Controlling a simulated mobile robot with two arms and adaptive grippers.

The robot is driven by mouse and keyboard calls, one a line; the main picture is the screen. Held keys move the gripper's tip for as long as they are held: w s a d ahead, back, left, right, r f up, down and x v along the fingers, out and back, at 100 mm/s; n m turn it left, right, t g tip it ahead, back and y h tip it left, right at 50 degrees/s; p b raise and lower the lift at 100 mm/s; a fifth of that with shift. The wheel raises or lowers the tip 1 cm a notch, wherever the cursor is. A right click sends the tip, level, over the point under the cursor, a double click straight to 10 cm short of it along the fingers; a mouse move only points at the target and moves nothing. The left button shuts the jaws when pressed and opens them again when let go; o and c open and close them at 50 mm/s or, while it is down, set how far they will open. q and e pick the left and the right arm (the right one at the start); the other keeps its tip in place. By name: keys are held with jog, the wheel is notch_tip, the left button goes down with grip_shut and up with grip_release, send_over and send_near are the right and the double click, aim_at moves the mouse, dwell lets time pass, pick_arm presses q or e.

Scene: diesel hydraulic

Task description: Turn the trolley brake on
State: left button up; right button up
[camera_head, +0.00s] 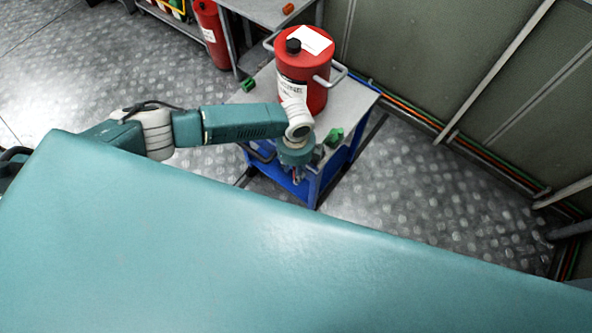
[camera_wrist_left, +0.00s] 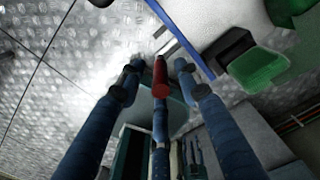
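The trolley (camera_head: 312,188) has a blue frame and a grey top (camera_head: 352,94). My left gripper (camera_head: 296,176) reaches down beside the trolley's near edge. A small red piece, which looks like a brake lever handle, shows among the fingers in the head view. In the left wrist view, this red handle (camera_wrist_left: 160,78) stands between the spread fingers of my left gripper (camera_wrist_left: 158,66). Gaps show between it and the two outer fingers; whether the middle finger touches it I cannot tell. The blue trolley edge (camera_wrist_left: 203,36) is beside the fingertips. My right gripper is not in view.
A red canister (camera_head: 303,75) with a black cap stands on the trolley top, with green corner pieces (camera_head: 334,137) nearby. A second red cylinder (camera_head: 210,32) and a grey table (camera_head: 258,10) are behind. A wall with cables (camera_head: 420,118) is right. Metal floor (camera_head: 440,200) is clear.

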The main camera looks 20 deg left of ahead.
pick_arm(q)
jog(key=shift+f, duration=1.05)
grip_shut()
jog(key=shift+a, duration=0.1)
